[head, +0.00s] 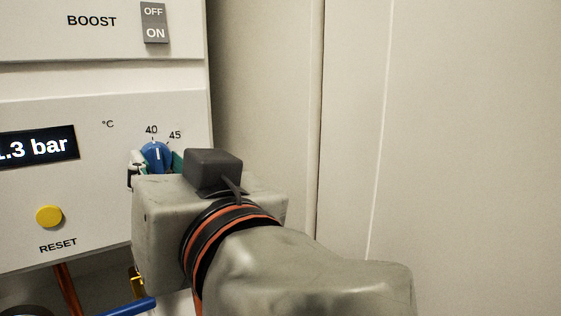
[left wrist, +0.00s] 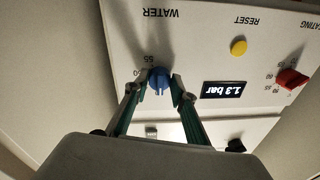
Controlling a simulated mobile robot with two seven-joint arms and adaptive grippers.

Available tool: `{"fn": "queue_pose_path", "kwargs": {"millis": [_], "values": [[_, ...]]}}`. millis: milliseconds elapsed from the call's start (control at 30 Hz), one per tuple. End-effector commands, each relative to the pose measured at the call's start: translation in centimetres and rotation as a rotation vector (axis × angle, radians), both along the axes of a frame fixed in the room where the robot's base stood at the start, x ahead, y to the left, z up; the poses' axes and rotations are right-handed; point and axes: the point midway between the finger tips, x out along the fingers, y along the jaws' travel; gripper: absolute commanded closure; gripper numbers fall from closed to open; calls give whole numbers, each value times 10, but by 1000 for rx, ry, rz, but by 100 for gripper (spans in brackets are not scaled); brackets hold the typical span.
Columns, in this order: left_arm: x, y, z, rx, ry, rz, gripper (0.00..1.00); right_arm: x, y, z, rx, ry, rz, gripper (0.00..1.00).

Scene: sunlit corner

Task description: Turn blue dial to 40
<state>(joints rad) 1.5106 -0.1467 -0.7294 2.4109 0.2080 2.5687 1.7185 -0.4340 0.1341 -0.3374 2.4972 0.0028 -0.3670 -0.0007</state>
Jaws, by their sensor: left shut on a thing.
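The blue dial (head: 157,155) is on the white panel, with a white pointer line on its face. In the head view the line points nearly straight up, near the 40 mark and perhaps slightly toward 45. My left gripper (head: 157,163) is shut on the dial, one finger on each side. The gripper body hides the lower part of the dial and its scale. In the left wrist view, upside down, the green-lined fingers of my left gripper (left wrist: 161,88) flank the blue dial (left wrist: 158,79). My right gripper is not in view.
The panel has a yellow RESET button (head: 49,216), a display reading 1.3 bar (left wrist: 224,89) and a BOOST switch (head: 154,22). A red dial (left wrist: 291,79) shows in the left wrist view. A blue pipe handle (head: 130,307) is below the panel. A pale wall (head: 450,130) stands right.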

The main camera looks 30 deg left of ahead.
Motion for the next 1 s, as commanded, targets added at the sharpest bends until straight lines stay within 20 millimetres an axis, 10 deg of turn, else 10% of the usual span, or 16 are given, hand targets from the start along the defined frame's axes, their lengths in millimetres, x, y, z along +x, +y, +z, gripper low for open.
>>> {"fn": "queue_pose_path", "kwargs": {"millis": [367, 400, 433, 1000], "values": [[0, 0, 0, -3, -5, 0, 97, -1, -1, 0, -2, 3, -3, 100], [0, 0, 0, -3, -5, 0, 65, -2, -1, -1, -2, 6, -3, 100], [0, 0, 0, -3, -5, 0, 58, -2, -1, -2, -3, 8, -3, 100], [0, 0, 21, -3, -9, 0, 58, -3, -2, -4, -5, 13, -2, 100]]}}
